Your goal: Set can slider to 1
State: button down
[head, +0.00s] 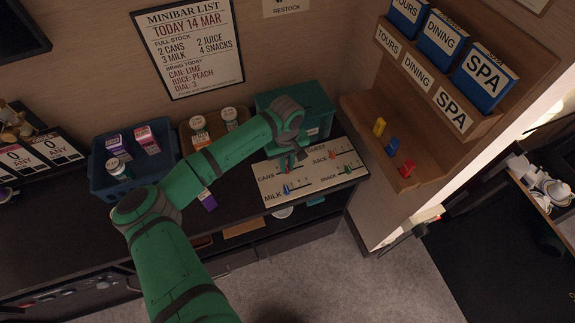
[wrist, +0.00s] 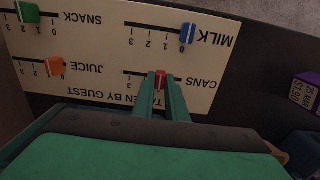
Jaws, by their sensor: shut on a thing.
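The white slider board (head: 322,183) lies on the dark counter, and it shows upside down in the wrist view (wrist: 100,45). The red cans slider (wrist: 160,77) is between the two fingertips of my gripper (wrist: 161,84), which is shut on it. The gripper (head: 289,164) reaches down to the board's left part in the head view. The red slider stands right of the 3 end of its track in the wrist view, near where the 1 mark falls. The fingers cover numbers there, so I cannot read the exact mark.
The blue milk slider (wrist: 187,34) is at 0. The orange juice slider (wrist: 54,66) and green snack slider (wrist: 28,11) are on the same board. A green bin (head: 318,103) stands behind it. A wall list (head: 190,45) and blue crate (head: 104,170) are further left.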

aim_at(287, 168)
jog(key=c, duration=1.8)
grip_release()
jog(key=shift+o, duration=0.2)
jog(key=shift+r, duration=0.1)
notch_tip(287, 168, up, 11)
jog(key=shift+f, duration=0.2)
